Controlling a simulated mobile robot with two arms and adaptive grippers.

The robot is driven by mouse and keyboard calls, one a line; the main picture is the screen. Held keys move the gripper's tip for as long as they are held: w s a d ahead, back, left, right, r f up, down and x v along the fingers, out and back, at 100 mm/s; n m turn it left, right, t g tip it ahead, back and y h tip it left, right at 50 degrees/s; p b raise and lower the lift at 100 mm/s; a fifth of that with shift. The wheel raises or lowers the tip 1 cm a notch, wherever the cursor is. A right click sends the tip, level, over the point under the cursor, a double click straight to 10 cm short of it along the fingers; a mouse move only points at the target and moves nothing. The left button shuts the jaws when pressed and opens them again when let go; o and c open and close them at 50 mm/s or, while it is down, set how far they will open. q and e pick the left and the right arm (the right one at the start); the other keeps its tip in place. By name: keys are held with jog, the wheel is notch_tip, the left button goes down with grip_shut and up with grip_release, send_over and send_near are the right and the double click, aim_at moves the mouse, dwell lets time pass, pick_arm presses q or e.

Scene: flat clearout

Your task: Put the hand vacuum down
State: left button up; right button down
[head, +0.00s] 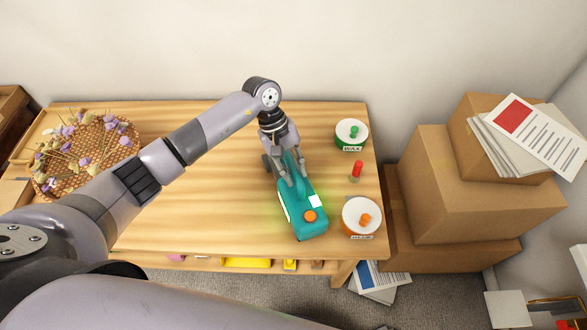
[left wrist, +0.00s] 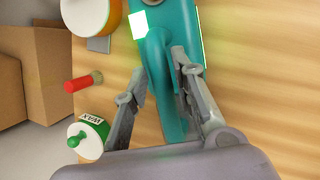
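The hand vacuum (head: 307,218) is teal with an orange button and a white label, at the right part of the wooden table (head: 215,215). My left gripper (head: 290,172) reaches down onto its handle. In the left wrist view the fingers (left wrist: 158,75) lie on both sides of the teal handle (left wrist: 163,105) and appear closed on it. A green glow shows around the vacuum. I cannot tell whether its underside touches the tabletop. My right gripper is not in view.
A wicker basket of dried flowers (head: 88,152) is at the left. Cardboard boxes (head: 455,190) stand beyond the table's right edge.

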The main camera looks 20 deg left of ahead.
pick_arm(q)
jog(key=shift+o, duration=1.2)
jog(key=shift+r, duration=0.1)
jog(key=b+v, duration=0.3)
jog(key=v, duration=0.9)
